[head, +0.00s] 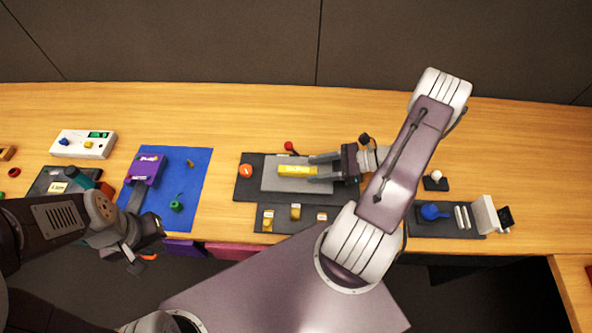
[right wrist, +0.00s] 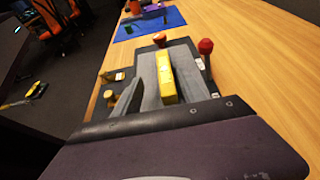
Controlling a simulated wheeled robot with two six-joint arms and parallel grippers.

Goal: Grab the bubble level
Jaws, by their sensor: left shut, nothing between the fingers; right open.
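The bubble level, a yellow bar (head: 295,170), lies on a raised grey plate (head: 270,182) on the dark panel in the head view. The bar also shows in the right wrist view (right wrist: 166,78). My right gripper (head: 312,169) reaches in from the right and is open. Its fingers lie on either side of the bar's right end; I cannot tell whether they touch it. My left gripper (head: 148,254) is shut and empty, low at the left by the table's front edge, away from the bar.
A red knob (head: 246,170) sits left of the plate, and a red ball-topped stick (head: 289,146) stands behind it. A blue mat (head: 195,185) with a purple device lies left; a dark trackball panel (head: 455,222) lies right.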

